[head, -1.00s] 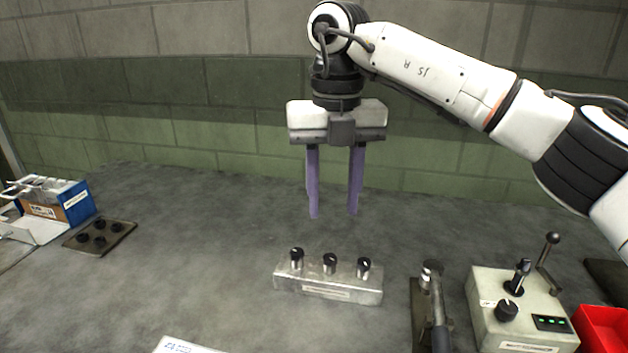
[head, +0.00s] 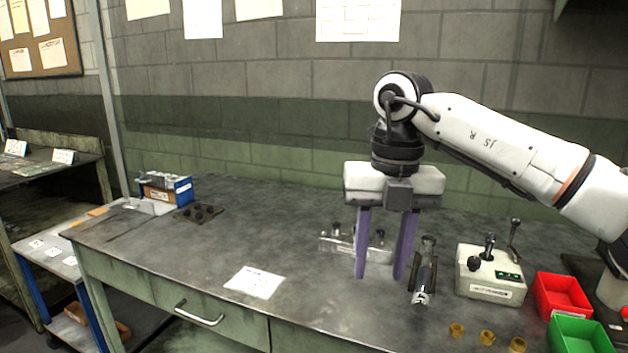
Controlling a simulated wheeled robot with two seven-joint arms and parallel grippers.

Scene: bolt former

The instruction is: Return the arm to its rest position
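My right gripper (head: 384,262) hangs down over the workbench (head: 225,238) with its two purple fingers apart and nothing between them that I can see held. Its arm comes in from the right. Behind the fingers, partly hidden, a metal block (head: 338,245) with several black-topped pins stands on the bench. The fingers overlap the block in the picture; I cannot tell any touch. My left gripper is not in view.
A lever tool (head: 425,268) and a control box (head: 490,275) with a lever stand right of the gripper. Red (head: 562,296) and green (head: 580,335) bins are at the right. Several brass rings (head: 487,337) lie in front. A paper sheet (head: 255,282) lies left; bench around it is clear.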

